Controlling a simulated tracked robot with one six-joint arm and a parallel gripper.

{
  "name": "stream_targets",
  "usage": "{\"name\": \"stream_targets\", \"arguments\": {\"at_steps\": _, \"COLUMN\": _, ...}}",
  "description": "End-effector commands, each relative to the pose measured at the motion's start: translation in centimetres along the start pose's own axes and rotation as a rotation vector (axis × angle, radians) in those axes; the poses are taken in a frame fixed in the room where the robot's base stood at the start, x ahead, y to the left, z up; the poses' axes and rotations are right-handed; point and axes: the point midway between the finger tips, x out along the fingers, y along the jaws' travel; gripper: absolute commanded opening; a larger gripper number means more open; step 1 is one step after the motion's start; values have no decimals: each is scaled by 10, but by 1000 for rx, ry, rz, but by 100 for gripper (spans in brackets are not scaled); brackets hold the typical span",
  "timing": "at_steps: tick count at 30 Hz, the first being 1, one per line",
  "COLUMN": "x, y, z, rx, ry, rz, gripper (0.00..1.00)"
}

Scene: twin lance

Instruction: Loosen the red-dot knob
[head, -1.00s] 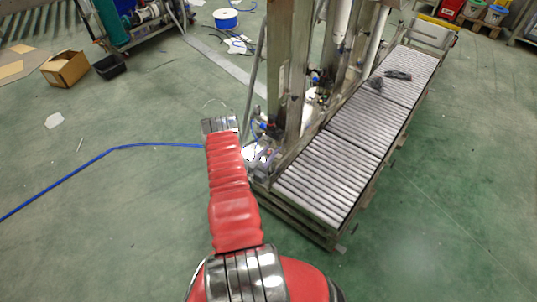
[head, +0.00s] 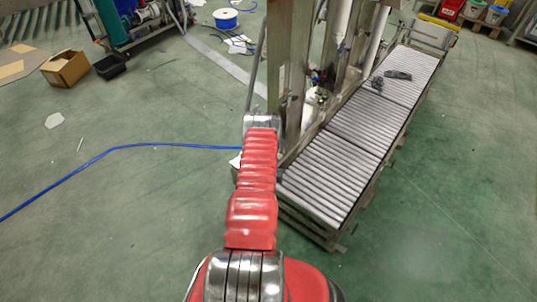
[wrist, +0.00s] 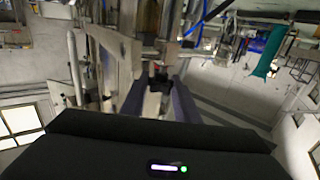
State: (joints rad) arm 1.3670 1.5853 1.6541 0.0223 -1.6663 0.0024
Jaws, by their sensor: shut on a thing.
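In the wrist view, my gripper (wrist: 159,96) has its two dark fingers on either side of a small black knob (wrist: 160,81) and is shut on it. A small reddish spot shows just above the knob, but it is too small to tell if it is the red dot. The knob sits at the metal frame's pipework. In the head view, my red arm reaches forward to the frame's left side, and its end hides the gripper and the knob.
A metal frame (head: 286,75) with upright posts stands ahead. A roller conveyor (head: 340,160) runs from it to the back right. A blue hose (head: 120,147) lies on the green floor at left. A cardboard box (head: 66,68) stands farther back. The floor at left and right is mostly clear.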

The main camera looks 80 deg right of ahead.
Motion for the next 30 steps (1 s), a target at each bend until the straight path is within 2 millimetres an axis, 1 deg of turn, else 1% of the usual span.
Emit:
{"name": "stream_targets", "arguments": {"at_steps": 1, "x": 4, "y": -1, "z": -5, "rx": 0, "ry": 11, "rz": -31, "gripper": 6}}
{"name": "stream_targets", "arguments": {"at_steps": 30, "x": 3, "y": -1, "z": -4, "rx": -5, "ry": 11, "rz": -589, "gripper": 6}}
